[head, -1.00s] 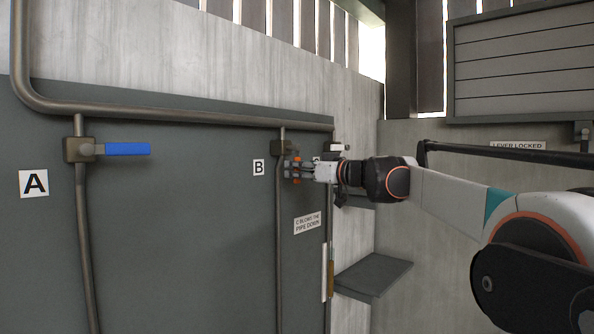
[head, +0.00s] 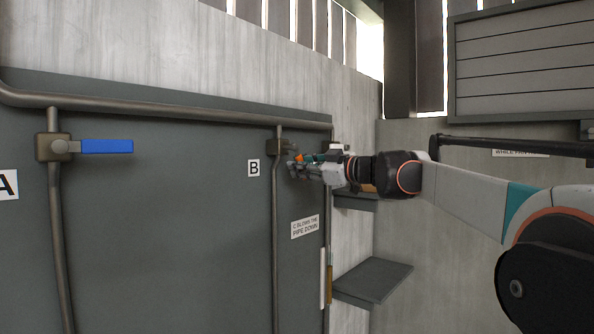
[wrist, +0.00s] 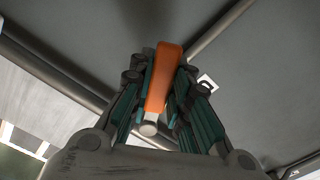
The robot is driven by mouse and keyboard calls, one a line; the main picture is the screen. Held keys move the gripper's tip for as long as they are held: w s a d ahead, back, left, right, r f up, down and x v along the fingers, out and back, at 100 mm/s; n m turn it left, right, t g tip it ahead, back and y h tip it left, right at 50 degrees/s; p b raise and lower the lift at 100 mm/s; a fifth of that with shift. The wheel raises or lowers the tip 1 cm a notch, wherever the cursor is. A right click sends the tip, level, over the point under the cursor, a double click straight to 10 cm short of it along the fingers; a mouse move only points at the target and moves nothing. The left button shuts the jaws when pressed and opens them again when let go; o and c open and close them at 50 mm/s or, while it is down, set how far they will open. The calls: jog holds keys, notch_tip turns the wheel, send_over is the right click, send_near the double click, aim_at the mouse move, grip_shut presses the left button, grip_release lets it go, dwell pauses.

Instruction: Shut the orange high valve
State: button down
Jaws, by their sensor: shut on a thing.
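The orange valve lever (wrist: 165,75) lies between my gripper's teal-padded fingers in the wrist view, with its pale rounded end towards the palm. In the head view only a small bit of the orange lever (head: 298,158) shows, beside valve body B (head: 277,147) on the pipe. My gripper (head: 302,168) is shut on the lever and hides most of it. The lever seems to point out to the right from the valve, but its exact angle is hard to tell.
A blue lever (head: 106,146) on valve A points right, well to the left. A horizontal pipe (head: 190,112) runs above the valves. A grey shelf (head: 372,279) juts out below my arm, and a dark rail (head: 510,146) runs behind it.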

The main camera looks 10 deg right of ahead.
jog(key=n, duration=0.2)
jog(key=w+d+r+n, duration=0.1)
jog(key=r+n+p, duration=0.1)
jog(key=n, duration=0.1)
jog(key=shift+w+d+r+n, duration=0.1)
jog(key=shift+w+d+n, duration=0.05)
jog(key=shift+d+n, duration=0.2)
jog(key=shift+w+d+r+n+p, duration=0.2)
jog(key=shift+r+n, duration=0.35)
jog(key=shift+n, duration=0.7)
jog(key=shift+w+d+r+n+p, duration=0.1)
jog(key=shift+d+r+n+p, duration=0.15)
jog(key=shift+r+n, duration=0.65)
jog(key=shift+f+n, duration=0.3)
jog(key=shift+n, duration=0.1)
jog(key=c, duration=1.5)
grip_release()
jog(key=shift+s+a, duration=0.1)
jog(key=v, duration=1.2)
